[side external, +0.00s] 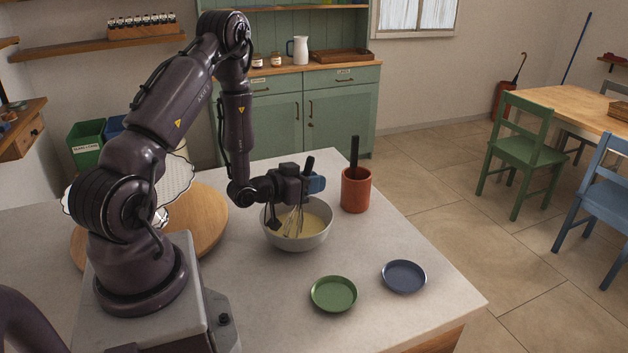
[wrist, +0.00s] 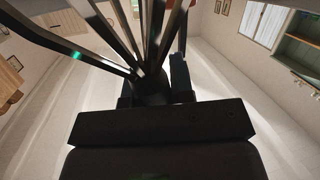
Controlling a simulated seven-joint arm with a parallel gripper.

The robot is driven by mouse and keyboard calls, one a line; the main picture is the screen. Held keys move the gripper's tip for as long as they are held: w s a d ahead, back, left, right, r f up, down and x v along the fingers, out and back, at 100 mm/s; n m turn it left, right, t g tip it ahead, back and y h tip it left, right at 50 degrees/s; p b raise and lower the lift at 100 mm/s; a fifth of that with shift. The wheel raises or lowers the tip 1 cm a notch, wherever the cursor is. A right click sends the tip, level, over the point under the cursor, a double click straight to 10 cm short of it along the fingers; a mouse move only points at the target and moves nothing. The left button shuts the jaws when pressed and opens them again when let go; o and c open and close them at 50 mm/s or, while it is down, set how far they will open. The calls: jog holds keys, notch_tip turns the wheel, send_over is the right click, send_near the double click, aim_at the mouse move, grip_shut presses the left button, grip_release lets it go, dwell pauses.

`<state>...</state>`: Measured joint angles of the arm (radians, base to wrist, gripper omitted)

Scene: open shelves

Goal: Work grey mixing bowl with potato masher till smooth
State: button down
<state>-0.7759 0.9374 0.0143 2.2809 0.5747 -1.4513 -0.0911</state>
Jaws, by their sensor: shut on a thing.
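The grey mixing bowl (side external: 297,243) stands upright on the counter and holds a pale yellow mixture (side external: 314,222). My gripper (side external: 288,192) is above the bowl, shut on a tool with a black handle. That tool looks like a wire whisk (side external: 293,221), not a potato masher; its wires hang down into the bowl. Whether the wire ends touch the bowl's bottom is hidden. In the wrist view, the whisk's metal wires (wrist: 155,35) fan out from the handle in my gripper (wrist: 153,88). I see no potato masher that I can make out.
A terracotta crock (side external: 356,191) with a dark handle upright in it stands just right of the bowl. A green plate (side external: 334,294) and a blue plate (side external: 404,276) lie near the front right. A round wooden board (side external: 208,222) lies to the left.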

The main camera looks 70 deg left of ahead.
jog(key=shift+w, duration=1)
jog(key=shift+s+a, duration=0.5)
jog(key=shift+s, duration=0.05)
jog(key=shift+d, duration=0.55)
notch_tip(320, 180, up, 12)
jog(key=w+a, duration=0.1)
jog(key=w, duration=0.1)
jog(key=shift+w+a, duration=0.3)
jog(key=shift+w, duration=0.1)
dwell(0.4)
